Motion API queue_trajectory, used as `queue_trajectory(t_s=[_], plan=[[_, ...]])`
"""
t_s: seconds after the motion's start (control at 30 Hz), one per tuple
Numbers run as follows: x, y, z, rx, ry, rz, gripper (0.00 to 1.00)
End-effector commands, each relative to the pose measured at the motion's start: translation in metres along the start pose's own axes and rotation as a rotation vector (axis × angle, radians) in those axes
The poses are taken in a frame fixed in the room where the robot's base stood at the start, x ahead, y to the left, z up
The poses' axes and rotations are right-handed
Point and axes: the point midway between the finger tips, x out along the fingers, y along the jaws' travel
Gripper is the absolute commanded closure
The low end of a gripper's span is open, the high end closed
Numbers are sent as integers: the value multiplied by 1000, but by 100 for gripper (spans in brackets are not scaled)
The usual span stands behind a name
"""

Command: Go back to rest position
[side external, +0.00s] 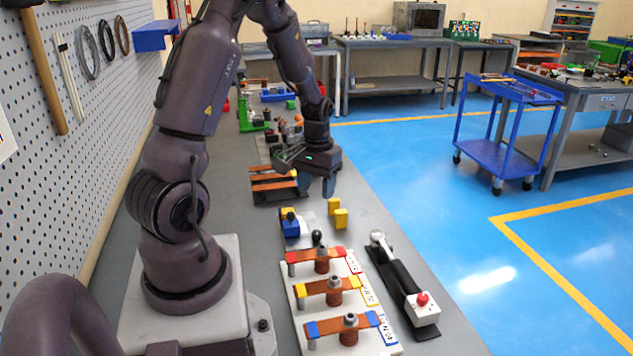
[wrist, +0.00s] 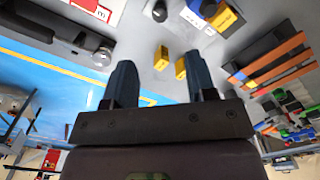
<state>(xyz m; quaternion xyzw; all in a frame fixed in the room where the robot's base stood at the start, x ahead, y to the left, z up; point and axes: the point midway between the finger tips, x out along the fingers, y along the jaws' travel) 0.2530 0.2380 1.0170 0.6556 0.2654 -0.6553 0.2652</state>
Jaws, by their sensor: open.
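My gripper (side external: 322,188) is open and empty, hanging above the grey bench past the yellow blocks in the side external view. In the wrist view the two dark fingers of my gripper (wrist: 161,82) are spread apart with nothing between their tips. Two small yellow blocks (side external: 338,216) stand on the bench on the near side of the gripper. The yellow blocks also show in the wrist view (wrist: 162,58), ahead of the fingers and apart from them.
A blue and yellow bender block (side external: 291,226) stands left of the yellow blocks. A white board (side external: 298,318) holds three copper bars with red, yellow and blue ends. A black fixture with a red button (side external: 404,288) lies right. Copper bars (side external: 272,185) rest on a dark rack. A pegboard wall (side external: 85,120) borders the left.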

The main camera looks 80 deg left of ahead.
Motion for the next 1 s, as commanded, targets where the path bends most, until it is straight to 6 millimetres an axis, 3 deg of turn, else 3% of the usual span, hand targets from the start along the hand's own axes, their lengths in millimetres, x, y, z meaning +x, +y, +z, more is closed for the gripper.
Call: queue_trajectory(t_s=[0.17, 0.57, 0.7, 0.87, 1.0], plan=[[-9, 0, 0, 0, 0, 0, 49], [-8, 0, 0, -1, 0, 0, 49], [-6, 0, 18, -2, -64, -1, 49], [-44, 24, 43, 74, -50, 7, 49], [-88, 57, 72, 200, 16, 20, 49]])
